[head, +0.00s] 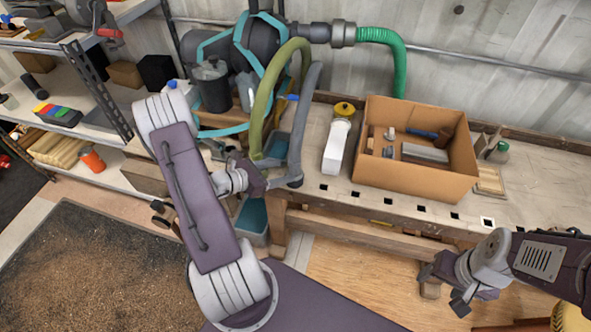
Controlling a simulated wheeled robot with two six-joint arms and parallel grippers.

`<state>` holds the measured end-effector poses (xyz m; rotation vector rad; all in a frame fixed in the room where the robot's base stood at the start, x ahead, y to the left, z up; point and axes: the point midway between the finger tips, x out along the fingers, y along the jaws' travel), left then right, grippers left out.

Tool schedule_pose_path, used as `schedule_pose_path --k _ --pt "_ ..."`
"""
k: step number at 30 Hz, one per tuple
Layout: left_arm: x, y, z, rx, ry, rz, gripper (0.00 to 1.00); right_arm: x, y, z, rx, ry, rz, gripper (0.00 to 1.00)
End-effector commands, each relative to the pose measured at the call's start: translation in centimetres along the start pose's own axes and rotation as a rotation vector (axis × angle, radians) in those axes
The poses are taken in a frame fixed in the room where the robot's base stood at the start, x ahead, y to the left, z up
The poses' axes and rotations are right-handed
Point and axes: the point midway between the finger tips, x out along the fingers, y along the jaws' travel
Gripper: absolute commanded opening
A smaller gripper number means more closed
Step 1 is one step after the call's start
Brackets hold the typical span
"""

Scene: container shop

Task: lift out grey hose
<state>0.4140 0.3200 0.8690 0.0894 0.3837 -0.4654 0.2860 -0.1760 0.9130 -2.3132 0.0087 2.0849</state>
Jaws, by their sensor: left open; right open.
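The grey hose (305,110) is a curved tube that rises beside a thicker olive-green hose (264,105) near the bench's left end. Its lower part comes down by the bench edge, close to a blue-teal bin (251,216). I cannot tell how its lower end sits. My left gripper (274,174) is open by the lower parts of both hoses. Whether the grey hose lies between its fingers is unclear. My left arm hides part of this area. My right gripper (444,287) is open and empty, low in front of the bench at the right.
A cardboard box (416,179) with tools stands on the workbench (535,197). Dark machinery (262,40) with teal framing and a bright green hose (397,60) is behind. Shelves (95,117) fill the left.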

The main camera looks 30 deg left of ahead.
Motion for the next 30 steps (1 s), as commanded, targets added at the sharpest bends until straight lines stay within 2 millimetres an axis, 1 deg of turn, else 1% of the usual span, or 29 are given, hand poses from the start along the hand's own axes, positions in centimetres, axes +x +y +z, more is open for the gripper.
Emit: schedule_pose_path --k 5,9,13,16,21,23,24,26,27,28,30 --pt "0.8 -0.1 0.1 0.001 0.0 -0.003 0.61 -0.1 0.0 0.0 0.0 0.0 0.0 0.63" --pt "3.3 -0.4 0.8 0.002 0.001 -0.007 0.61 -0.5 0.0 -0.1 0.0 0.0 0.0 0.63" --pt "5.2 -0.3 0.7 0.002 0.001 -0.004 0.61 -0.5 0.0 -0.1 0.0 0.0 0.0 0.63" --pt "5.6 -0.3 0.7 0.0 0.001 -0.001 0.61 -0.5 0.0 -0.1 0.0 0.0 0.0 0.63" --pt "5.6 -0.2 0.7 0.0 0.001 0.0 0.61 -0.5 0.0 -0.1 0.0 0.0 0.0 0.63" --pt "5.6 -0.2 0.7 0.0 0.001 0.0 0.44 -0.5 0.0 -0.1 0.0 0.0 0.0 0.63" --pt "5.6 -0.2 0.7 0.0 0.001 0.0 0.33 -0.5 0.0 -0.1 0.0 0.0 0.0 0.63" --pt "5.6 -0.2 0.7 0.0 0.001 -0.001 0.16 -0.5 0.0 -0.1 0.0 0.0 0.0 0.63" --pt "5.6 -0.2 0.7 0.0 0.001 -0.001 0.05 -0.5 0.0 -0.1 0.0 0.0 0.0 0.63" --pt "5.6 -0.2 0.7 0.0 0.001 -0.001 0.0 -0.5 0.0 -0.1 0.0 0.0 0.0 0.63" --pt "5.6 -0.2 0.7 0.001 0.0 -0.001 0.0 -0.5 0.0 -0.1 0.0 0.0 0.0 0.63"
